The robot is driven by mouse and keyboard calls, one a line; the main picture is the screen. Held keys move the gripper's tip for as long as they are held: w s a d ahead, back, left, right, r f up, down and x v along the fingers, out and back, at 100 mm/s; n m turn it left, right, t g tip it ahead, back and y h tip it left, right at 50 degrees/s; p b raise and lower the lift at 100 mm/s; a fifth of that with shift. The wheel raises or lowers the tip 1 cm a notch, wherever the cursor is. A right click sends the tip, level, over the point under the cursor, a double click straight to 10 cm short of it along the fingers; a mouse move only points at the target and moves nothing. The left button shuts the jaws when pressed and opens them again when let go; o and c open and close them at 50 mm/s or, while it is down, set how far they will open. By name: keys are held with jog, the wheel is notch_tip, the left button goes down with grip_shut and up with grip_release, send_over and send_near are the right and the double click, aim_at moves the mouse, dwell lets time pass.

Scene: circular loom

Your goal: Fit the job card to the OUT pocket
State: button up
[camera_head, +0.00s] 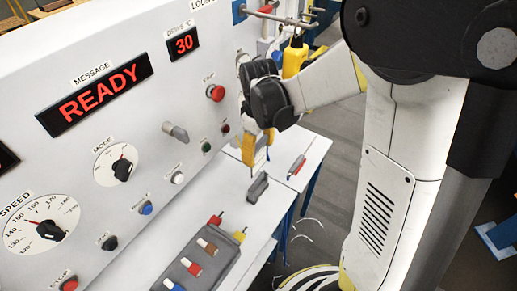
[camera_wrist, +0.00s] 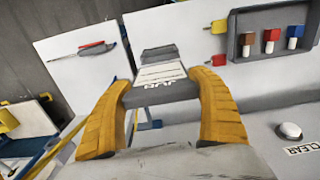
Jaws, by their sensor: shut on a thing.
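My gripper (camera_wrist: 161,82) has yellow fingers and is shut on the job card (camera_wrist: 162,73), a pale card with dark lines and upside-down lettering on a grey edge. In the head view, my gripper (camera_head: 255,150) points down close to the loom's panel, above the shelf; I cannot make out the card there. A small grey block with a slot (camera_head: 258,187) stands on the shelf below the fingers. It also shows just beyond the card in the wrist view (camera_wrist: 158,53). The card looks apart from it, but I cannot be sure. I cannot identify an OUT pocket by any label.
The loom panel (camera_head: 130,125) with knobs, buttons and a READY display stands close on the left. A grey tray (camera_head: 203,262) with coloured pieces lies on the front shelf. A red-handled tool (camera_head: 297,165) lies on the white surface at right.

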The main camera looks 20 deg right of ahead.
aim_at(259, 166)
notch_tip(259, 166, down, 6)
jog(key=b, duration=0.3)
jog(key=shift+w+r+b, duration=0.1)
jog(key=shift+r+b, duration=0.05)
jog(key=shift+b, duration=0.2)
jog(key=shift+r, duration=0.15)
jog(key=shift+f+b, duration=0.85)
jog(key=shift+f, duration=0.25)
jog(key=shift+f+b, duration=2)
jog(key=shift+f, duration=0.3)
jog(key=o, duration=1.5)
jog(key=shift+c, duration=0.2)
jog(key=shift+r, duration=0.1)
